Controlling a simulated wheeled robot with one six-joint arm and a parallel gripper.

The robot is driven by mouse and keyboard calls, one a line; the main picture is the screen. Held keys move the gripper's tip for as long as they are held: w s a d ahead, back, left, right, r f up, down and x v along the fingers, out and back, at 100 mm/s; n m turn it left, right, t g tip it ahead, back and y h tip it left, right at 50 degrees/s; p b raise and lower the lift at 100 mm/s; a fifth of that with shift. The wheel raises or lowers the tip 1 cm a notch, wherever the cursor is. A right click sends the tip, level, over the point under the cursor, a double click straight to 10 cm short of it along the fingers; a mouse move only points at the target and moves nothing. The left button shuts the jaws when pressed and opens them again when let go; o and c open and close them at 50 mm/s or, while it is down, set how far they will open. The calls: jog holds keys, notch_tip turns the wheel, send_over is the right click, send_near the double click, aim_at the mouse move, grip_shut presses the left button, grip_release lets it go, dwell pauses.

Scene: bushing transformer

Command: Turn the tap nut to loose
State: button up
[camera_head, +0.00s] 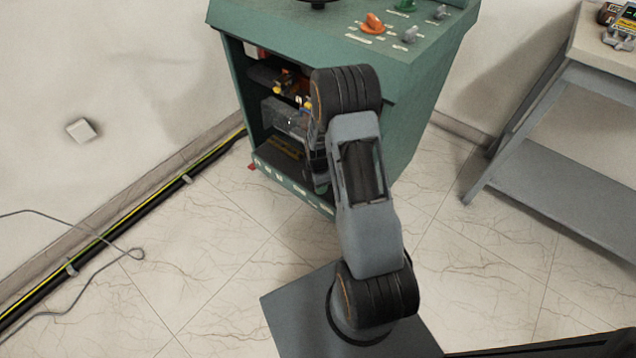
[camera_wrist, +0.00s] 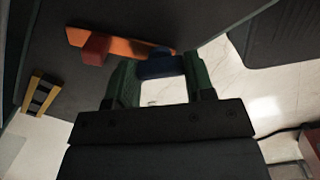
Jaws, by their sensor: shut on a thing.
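In the wrist view, my gripper (camera_wrist: 158,72) has its two green fingers on either side of a dark blue piece (camera_wrist: 160,66), and it is shut on that piece. The blue piece looks like the tap nut, but its shape is partly hidden between the fingers. It lies against an orange bar (camera_wrist: 120,41) that also carries a red block (camera_wrist: 95,48). In the head view, my arm reaches to the open front of the green cabinet (camera_head: 408,102) and hides my gripper and the nut.
The cabinet's open bay holds a grey box (camera_head: 282,117) and yellow and red parts. Orange (camera_head: 372,23) and green knobs sit on its top. A grey table (camera_head: 560,150) stands at the right. A black-yellow cable (camera_head: 150,208) runs along the left wall. Floor between is clear.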

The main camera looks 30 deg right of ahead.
jog(key=shift+s+a+n, duration=0.1)
jog(key=shift+s+n, duration=0.05)
jog(key=shift+n, duration=0.35)
jog(key=o, duration=0.9)
jog(key=shift+r, duration=0.1)
